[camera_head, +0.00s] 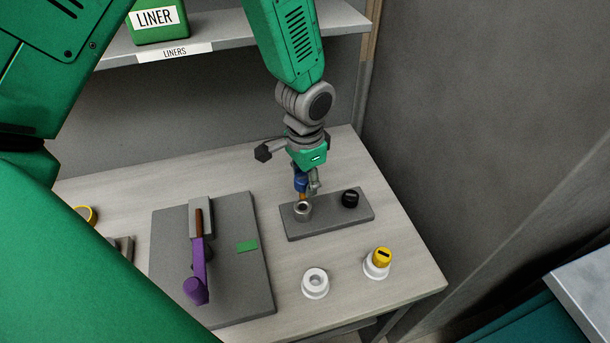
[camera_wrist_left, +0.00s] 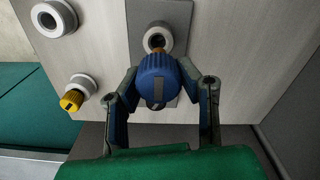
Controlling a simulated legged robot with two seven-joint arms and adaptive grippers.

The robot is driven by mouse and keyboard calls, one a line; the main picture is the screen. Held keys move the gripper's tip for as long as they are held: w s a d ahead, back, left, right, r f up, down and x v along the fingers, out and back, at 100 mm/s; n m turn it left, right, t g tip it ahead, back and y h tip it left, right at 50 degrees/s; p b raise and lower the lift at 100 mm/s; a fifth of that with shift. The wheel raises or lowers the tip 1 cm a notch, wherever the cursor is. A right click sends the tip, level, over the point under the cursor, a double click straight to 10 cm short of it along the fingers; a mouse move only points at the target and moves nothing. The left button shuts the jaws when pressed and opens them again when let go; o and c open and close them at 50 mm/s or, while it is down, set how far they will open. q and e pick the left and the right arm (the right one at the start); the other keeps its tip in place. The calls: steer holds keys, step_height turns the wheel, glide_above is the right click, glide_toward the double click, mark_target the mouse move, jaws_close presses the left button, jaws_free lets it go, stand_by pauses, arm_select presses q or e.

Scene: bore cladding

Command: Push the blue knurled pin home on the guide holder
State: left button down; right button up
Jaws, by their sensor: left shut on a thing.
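The blue knurled pin (camera_head: 300,185) has a thick blue head and a brass-coloured shank. My left gripper (camera_head: 307,186) is shut on it above the guide holder. The guide holder (camera_head: 330,219) is a grey block with a light metal socket (camera_head: 303,209) at its left end. The shank points down at the socket, and I cannot tell how deep its tip is. In the left wrist view, the left gripper's fingers (camera_wrist_left: 162,92) stand either side of the blue head (camera_wrist_left: 157,82), with the socket (camera_wrist_left: 158,37) beyond it. My right gripper is not in view.
A black knob (camera_head: 350,198) sits on the holder's right end. An empty white ring (camera_head: 315,283) and a white ring with a yellow cap (camera_head: 380,260) stand in front. A grey plate (camera_head: 245,285) with a purple-handled tool (camera_head: 197,275) lies to the left.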

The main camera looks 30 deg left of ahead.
arm_select(q)
steer(key=shift+d, duration=0.15)
steer(key=shift+d+r, duration=0.1)
steer(key=shift+d, duration=0.1)
steer(key=shift+a+p, duration=0.35)
steer(key=shift+a, duration=0.1)
steer(key=shift+a+f+b, duration=0.2)
steer(key=shift+f+b, duration=0.1)
steer(key=shift+f, duration=0.65)
steer(key=shift+d+f, duration=0.2)
steer(key=shift+d, duration=0.15)
steer(key=shift+d+r, duration=0.1)
steer(key=shift+d, duration=0.1)
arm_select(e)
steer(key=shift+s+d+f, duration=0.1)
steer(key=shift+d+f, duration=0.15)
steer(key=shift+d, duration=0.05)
arm_select(q)
steer(key=shift+a, duration=0.2)
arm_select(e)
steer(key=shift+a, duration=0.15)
